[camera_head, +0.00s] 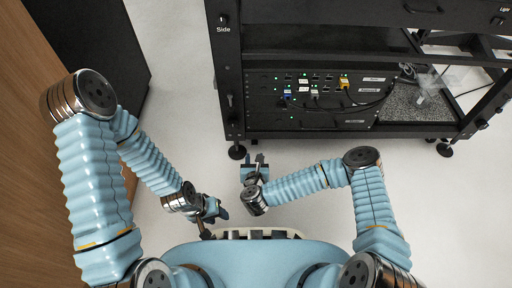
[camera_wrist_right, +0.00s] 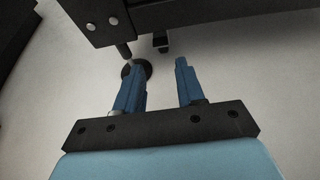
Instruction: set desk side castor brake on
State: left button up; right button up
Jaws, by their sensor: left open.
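The desk-side castor (camera_head: 237,152) is a small black round foot under the front left corner of the black rack. In the right wrist view the castor (camera_wrist_right: 148,70) sits on the floor below a short stem, partly hidden behind the left finger. A small dark tab (camera_wrist_right: 160,43) shows under the frame; I cannot tell if it is the brake lever. My right gripper (camera_wrist_right: 158,66) is open and empty, with its left finger overlapping the castor in the picture; contact cannot be told. My left gripper (camera_head: 213,218) is open and empty, low in front of my body.
The black rack (camera_head: 228,80), marked "Side", holds a panel of cables and ports (camera_head: 320,100). Another castor (camera_head: 445,149) is at its right. A wooden surface (camera_head: 30,150) and a dark cabinet (camera_head: 95,50) stand at left. The pale floor (camera_head: 180,90) between is clear.

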aim_at(255, 144)
jog(key=b+x, duration=0.2)
jog(key=x, duration=0.7)
jog(key=shift+w, duration=0.15)
